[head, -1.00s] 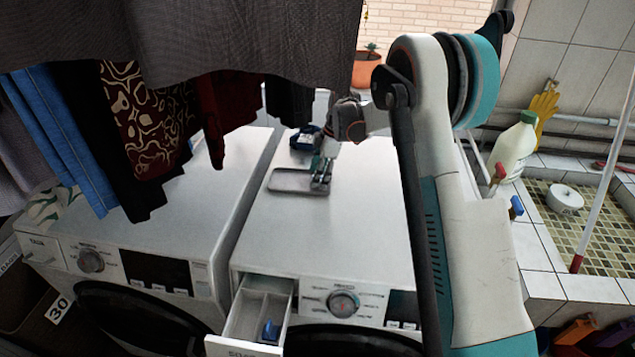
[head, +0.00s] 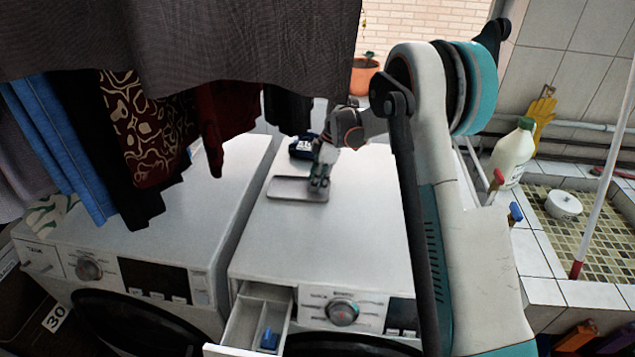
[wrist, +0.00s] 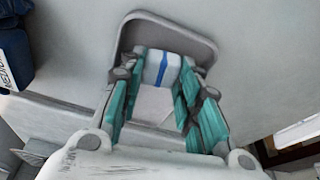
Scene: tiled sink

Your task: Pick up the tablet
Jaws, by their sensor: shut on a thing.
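The tablet (wrist: 162,70) is a pale block with a blue stripe. It shows in the wrist view between my fingers, over the grey tray (wrist: 207,50). My gripper (head: 319,186) is shut on the tablet, with the teal finger pads on both sides of it. In the head view, the gripper points down at the right part of the tray (head: 285,188) on top of the right washing machine. The fingers hide the tablet there. I cannot tell whether it still touches the tray.
A dark blue box (head: 302,146) stands just behind the tray. Clothes (head: 150,130) hang low over the left machine. An open detergent drawer (head: 262,318) juts out in front, with a blue piece (head: 269,338) inside. A white bottle (head: 513,152) stands by the tiled sink.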

